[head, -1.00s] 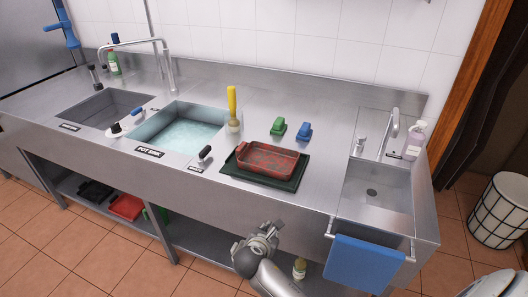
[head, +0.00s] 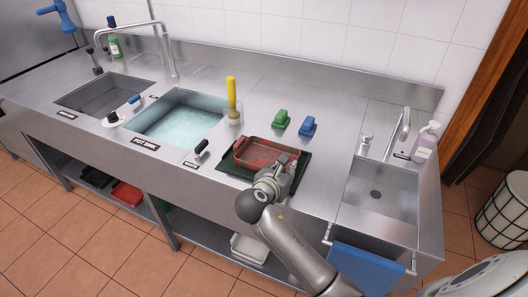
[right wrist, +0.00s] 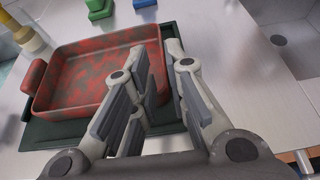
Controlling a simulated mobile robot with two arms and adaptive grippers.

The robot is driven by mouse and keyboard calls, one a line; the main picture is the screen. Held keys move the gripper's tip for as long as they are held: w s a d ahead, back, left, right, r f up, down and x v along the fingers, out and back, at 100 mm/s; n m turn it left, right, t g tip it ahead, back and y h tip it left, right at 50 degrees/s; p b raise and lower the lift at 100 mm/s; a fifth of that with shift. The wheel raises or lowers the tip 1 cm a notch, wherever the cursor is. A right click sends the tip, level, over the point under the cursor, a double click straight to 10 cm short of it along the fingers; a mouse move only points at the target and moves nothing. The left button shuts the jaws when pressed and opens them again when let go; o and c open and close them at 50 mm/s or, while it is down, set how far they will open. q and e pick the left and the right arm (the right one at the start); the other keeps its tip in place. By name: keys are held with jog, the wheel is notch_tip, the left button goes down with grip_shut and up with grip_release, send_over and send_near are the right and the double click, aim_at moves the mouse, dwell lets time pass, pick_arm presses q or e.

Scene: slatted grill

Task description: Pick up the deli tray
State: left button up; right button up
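The red, dark-blotched tray (head: 258,152), with a handle at its end, sits on a dark green board (head: 235,173) on the steel counter. I take it to be the deli tray. It also shows in the right wrist view (right wrist: 95,50). My right gripper (head: 283,168) is at the tray's right end and hides part of it. In the right wrist view, the gripper (right wrist: 160,55) is open, with one finger over the tray's inside and the other outside its right wall. I cannot tell if they touch it. My left gripper is not in view.
A yellow-handled brush (head: 232,100), a green block (head: 281,119) and a blue block (head: 308,127) stand behind the tray. A water-filled sink (head: 180,125) lies left, an empty sink (head: 385,180) right. A white container (head: 249,248) is on the lower shelf.

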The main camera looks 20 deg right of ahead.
jog(key=x, duration=0.3)
jog(key=shift+w+d, duration=0.1)
jog(key=x, duration=0.5)
jog(key=shift+w+d+f, duration=0.1)
jog(key=shift+d, duration=0.05)
grip_shut()
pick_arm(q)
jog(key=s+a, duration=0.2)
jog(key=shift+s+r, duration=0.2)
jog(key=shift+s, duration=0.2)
